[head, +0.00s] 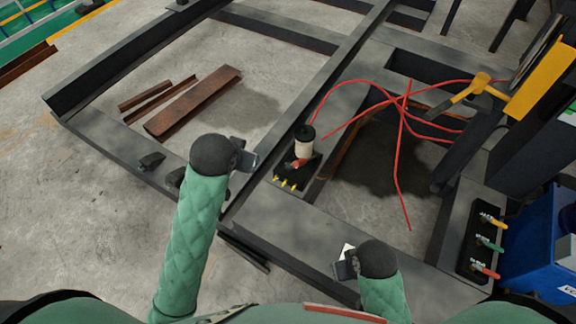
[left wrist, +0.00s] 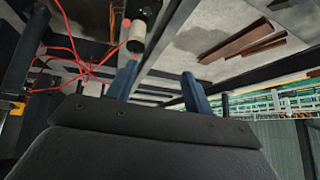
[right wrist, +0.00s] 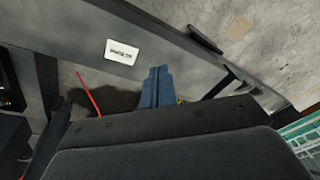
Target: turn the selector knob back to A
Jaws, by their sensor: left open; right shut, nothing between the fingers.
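A black box (head: 296,176) sits on the dark steel frame at the centre of the head view. A small red-orange handle (head: 298,163), perhaps the selector knob, is on it; its setting and any letters are too small to read. A cream cylinder with a black top (head: 304,142) stands at its back and also shows in the left wrist view (left wrist: 137,36). My left gripper (head: 250,161) is open and empty, left of the box and apart from it. My right gripper (head: 343,268) is shut and empty, lower right of the box; its fingers meet in the right wrist view (right wrist: 155,86).
Red hoses (head: 400,125) cross the frame opening. A yellow-handled hammer (head: 460,95) lies at the upper right. A panel (head: 480,244) with yellow, green and red levers stands right, beside a blue bin (head: 535,245). Rusty steel pieces (head: 195,103) lie left. A white label (right wrist: 121,52) is near my right gripper.

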